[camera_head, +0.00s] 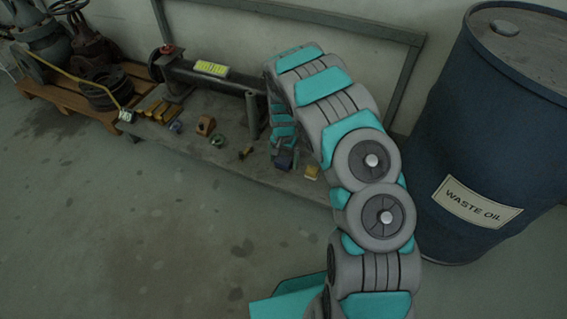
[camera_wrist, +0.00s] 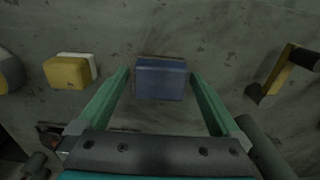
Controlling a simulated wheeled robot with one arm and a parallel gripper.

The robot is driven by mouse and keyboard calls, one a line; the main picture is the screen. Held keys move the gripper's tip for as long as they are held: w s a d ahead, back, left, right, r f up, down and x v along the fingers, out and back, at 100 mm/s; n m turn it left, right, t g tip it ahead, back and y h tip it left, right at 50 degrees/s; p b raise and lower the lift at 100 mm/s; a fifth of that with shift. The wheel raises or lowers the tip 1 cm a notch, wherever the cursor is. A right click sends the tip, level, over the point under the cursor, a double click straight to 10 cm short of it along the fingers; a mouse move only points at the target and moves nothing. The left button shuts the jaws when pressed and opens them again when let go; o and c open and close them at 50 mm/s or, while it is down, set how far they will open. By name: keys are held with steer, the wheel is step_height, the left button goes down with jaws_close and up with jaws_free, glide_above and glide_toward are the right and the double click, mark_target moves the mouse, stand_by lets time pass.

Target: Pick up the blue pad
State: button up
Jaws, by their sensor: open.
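The blue pad (camera_wrist: 161,79) is a small dark blue block on the grey bench top in the wrist view, between and just beyond the two green fingers of my gripper (camera_wrist: 160,76). The fingers are apart, one on each side, and nothing is held. I cannot tell how high the fingertips are above the bench. In the head view, the blue pad (camera_head: 284,160) shows as a small dark patch below the end of my arm, which hides most of my gripper.
A yellow-and-white block (camera_wrist: 68,71) lies left of the pad, and a yellow-and-black piece (camera_wrist: 284,73) right of it. In the head view, a dark pipe (camera_head: 225,82) runs along the back of the bench (camera_head: 215,150). A waste oil drum (camera_head: 490,130) stands right of my arm.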

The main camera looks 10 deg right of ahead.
mark_target(284, 161)
steer(key=shift+c, duration=0.2)
steer(key=c, duration=1.3)
steer(key=shift+r, duration=0.15)
steer(key=shift+r, duration=0.5)
steer(key=shift+s+r, duration=0.15)
steer(key=shift+r, duration=0.5)
steer(key=shift+s+r, duration=0.15)
steer(key=shift+r, duration=0.45)
steer(key=s+d, duration=0.2)
steer(key=s, duration=0.2)
steer(key=s+d+r, duration=0.1)
steer(key=s+d, duration=0.1)
steer(key=s, duration=0.3)
steer(key=s+d+p, duration=0.1)
steer(key=s+d, duration=0.1)
steer(key=s, duration=0.3)
steer(key=shift+r, duration=0.15)
